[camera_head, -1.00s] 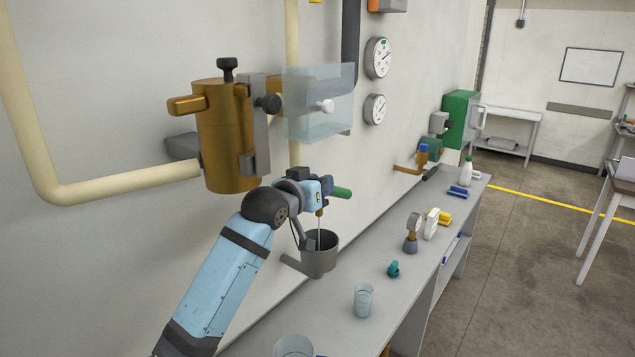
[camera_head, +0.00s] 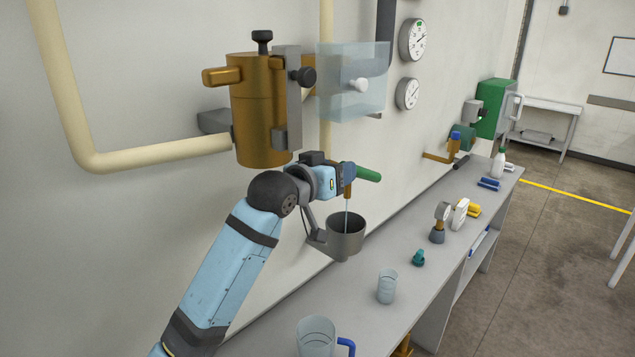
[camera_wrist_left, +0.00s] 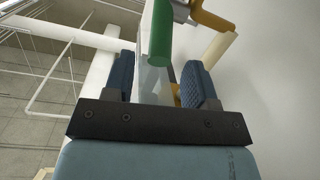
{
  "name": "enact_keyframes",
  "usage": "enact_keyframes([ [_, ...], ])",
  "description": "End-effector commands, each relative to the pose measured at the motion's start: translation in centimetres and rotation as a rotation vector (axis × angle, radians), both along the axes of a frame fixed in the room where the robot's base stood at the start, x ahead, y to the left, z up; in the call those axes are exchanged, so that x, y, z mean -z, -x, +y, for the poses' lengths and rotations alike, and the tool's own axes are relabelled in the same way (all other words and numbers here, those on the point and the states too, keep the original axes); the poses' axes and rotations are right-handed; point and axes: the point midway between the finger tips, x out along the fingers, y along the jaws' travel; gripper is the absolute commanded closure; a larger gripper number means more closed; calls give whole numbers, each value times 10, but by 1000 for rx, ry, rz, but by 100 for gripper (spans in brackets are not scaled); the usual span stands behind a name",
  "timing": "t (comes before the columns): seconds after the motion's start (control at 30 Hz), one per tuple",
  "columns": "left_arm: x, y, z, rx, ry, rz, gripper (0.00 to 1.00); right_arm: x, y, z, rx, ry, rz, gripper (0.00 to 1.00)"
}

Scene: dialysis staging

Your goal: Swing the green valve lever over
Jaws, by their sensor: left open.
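The green valve lever (camera_head: 368,174) sticks out to the right, just past my left gripper (camera_head: 346,173) in the head view. A thin stream runs down from the brown valve spout (camera_head: 347,190) beside the gripper into a grey cup (camera_head: 346,243). In the left wrist view the green lever (camera_wrist_left: 160,32) comes down from the top, and its end lies in line with the gap between the two blue fingers of my left gripper (camera_wrist_left: 158,76). The fingers are apart and do not grip it. The lever's base is hidden behind the gripper in the head view. My right gripper is not in view.
The bench (camera_head: 395,250) below holds a clear beaker (camera_head: 387,287), a jug (camera_head: 316,337) and small fittings. Open floor lies to the right.

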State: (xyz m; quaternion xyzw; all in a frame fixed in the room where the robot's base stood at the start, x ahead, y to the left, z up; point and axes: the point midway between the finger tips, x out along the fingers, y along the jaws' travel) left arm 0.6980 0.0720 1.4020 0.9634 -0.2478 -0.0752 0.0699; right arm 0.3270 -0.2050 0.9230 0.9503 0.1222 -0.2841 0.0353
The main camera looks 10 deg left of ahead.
Motion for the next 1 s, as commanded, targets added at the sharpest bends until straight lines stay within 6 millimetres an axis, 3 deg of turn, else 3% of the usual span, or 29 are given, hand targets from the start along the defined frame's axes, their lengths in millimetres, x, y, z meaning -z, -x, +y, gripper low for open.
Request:
enact_keyframes([
  [0.1,0,23,13,0,-1,-3,48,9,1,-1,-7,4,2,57],
  [0.3,-5,51,29,0,0,0,48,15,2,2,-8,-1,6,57],
  [0.73,-8,62,35,1,0,1,48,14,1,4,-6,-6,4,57],
  [0.9,1,62,36,-3,-1,8,48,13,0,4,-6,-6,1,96],
  [1.0,22,62,39,-12,-1,24,48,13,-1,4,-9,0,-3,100],
])
